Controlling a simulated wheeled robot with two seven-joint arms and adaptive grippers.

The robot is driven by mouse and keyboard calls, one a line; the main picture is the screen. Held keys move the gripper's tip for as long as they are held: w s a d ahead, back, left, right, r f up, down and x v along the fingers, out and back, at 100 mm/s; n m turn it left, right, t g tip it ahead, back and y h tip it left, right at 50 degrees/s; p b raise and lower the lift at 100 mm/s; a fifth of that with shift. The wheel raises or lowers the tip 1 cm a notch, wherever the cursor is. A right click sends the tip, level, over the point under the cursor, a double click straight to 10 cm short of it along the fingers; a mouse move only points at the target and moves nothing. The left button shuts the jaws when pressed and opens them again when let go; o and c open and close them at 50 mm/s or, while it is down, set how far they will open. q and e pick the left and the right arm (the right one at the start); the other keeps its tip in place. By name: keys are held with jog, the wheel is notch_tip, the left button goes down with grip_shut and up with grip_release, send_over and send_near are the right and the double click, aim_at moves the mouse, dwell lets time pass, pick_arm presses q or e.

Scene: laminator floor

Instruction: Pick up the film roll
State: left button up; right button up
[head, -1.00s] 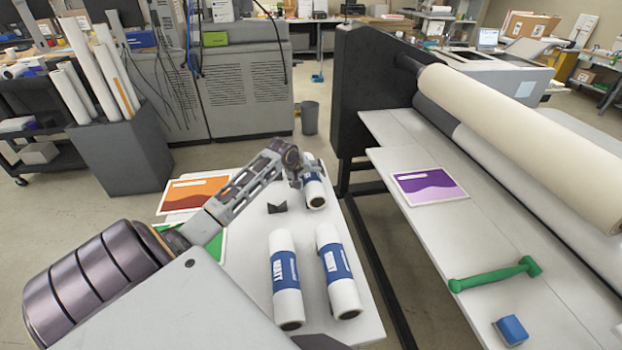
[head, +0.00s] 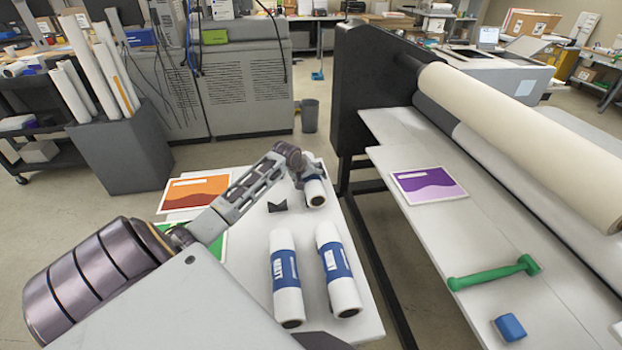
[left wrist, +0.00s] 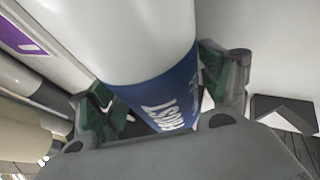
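A white film roll with a blue label (head: 315,194) lies at the far end of the white table (head: 252,262). My left gripper (head: 309,176) is down over this roll, hiding part of its label. In the left wrist view, the fingers (left wrist: 160,84) stand on either side of the roll (left wrist: 150,40). The right-hand finger looks close against it; a small gap seems to show by the left-hand one. Two similar film rolls lie nearer, one on the left (head: 286,275) and one on the right (head: 338,272). My right gripper is not in view.
A small dark wedge (head: 277,207) sits just left of the held-over roll. Orange (head: 196,191) and green prints lie at the table's left. The laminator (head: 375,90) stands right, its bed carrying a purple print (head: 429,185), a green tool (head: 493,274) and a blue block (head: 510,328).

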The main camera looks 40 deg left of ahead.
pick_arm(q)
jog(key=c, duration=1)
jog(key=shift+r, duration=0.1)
jog(key=shift+r+b, duration=0.9)
jog(key=shift+r, duration=4.05)
